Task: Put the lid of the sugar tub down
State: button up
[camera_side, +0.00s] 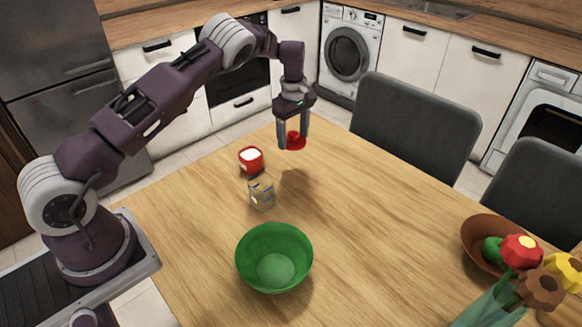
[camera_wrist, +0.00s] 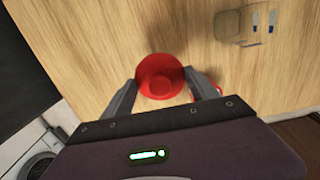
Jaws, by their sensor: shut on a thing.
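The red lid (camera_side: 297,141) is between the fingertips of my gripper (camera_side: 293,138), which is shut on it. The lid is held above the table near its far edge. In the wrist view the round red lid (camera_wrist: 160,72) shows its raised knob between the two fingers of my gripper (camera_wrist: 160,84). The sugar tub (camera_side: 250,161), red with a white top opening, stands on the table to the left of and below the lid in the side view. In the wrist view a sliver of red shows beside the right finger, mostly hidden.
A clear glass jar (camera_side: 261,193) stands close in front of the tub; it also shows in the wrist view (camera_wrist: 236,27). A green bowl (camera_side: 274,257) is nearer the camera. A brown bowl (camera_side: 480,238) and flowers (camera_side: 522,250) are at right. The table's middle is clear.

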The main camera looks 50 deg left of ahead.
aim_at(294, 171)
notch_tip(294, 171, down, 10)
jog(key=shift+w+d+r, duration=0.1)
jog(key=shift+d, duration=0.05)
jog(key=o, duration=1.3)
